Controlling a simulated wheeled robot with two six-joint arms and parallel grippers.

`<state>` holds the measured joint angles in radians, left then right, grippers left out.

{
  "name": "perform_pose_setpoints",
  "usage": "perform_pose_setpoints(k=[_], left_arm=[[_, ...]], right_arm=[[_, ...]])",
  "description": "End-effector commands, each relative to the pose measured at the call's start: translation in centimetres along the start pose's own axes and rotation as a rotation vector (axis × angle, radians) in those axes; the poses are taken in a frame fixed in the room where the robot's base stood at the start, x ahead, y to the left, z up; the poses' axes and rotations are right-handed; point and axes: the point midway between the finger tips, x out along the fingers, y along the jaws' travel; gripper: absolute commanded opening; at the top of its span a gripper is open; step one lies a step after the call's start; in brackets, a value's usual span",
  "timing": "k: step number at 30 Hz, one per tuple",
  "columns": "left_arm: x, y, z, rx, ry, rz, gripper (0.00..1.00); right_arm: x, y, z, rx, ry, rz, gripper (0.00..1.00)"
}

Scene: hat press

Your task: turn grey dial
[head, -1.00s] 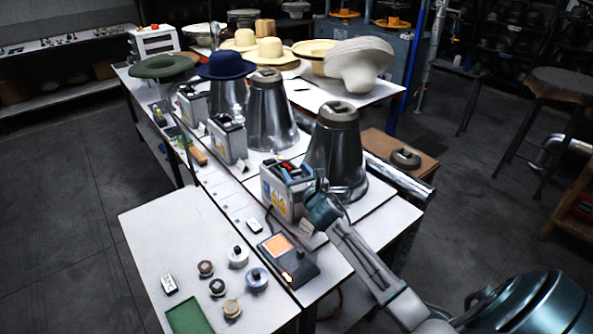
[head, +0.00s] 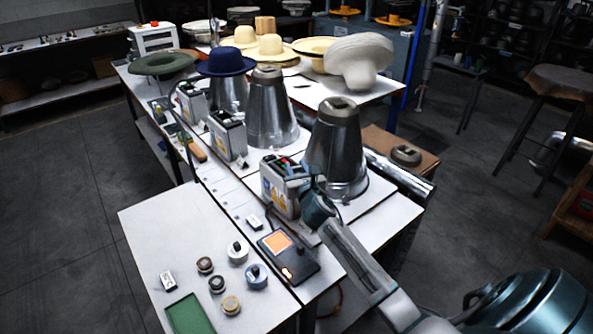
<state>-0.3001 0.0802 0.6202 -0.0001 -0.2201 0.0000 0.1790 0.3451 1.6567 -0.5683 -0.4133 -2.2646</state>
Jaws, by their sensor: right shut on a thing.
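The nearest control box (head: 272,196), grey with yellow warning labels and red and green parts on top, stands in front of the nearest metal cone. My right gripper (head: 299,181) is at the upper right of this box, at its top edge. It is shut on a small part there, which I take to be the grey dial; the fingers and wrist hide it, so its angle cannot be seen. My left gripper is not in view.
The nearest metal cone (head: 335,155) stands close behind my right gripper. A dark device with an orange screen (head: 280,243) lies in front. Several round knobs and a green mat (head: 188,314) lie on the white front table (head: 150,235).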

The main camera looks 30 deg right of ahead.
Motion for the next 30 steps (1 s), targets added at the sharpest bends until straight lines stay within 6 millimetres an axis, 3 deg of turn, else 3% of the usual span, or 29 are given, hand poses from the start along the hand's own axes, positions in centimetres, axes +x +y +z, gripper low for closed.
perform_pose_setpoints(k=[15,30], left_arm=[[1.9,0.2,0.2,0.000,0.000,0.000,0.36],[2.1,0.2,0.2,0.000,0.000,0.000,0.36]], right_arm=[[0.0,0.2,-0.1,0.004,0.000,-0.323,0.08],[0.0,0.1,0.0,0.001,0.000,-0.413,0.08]])
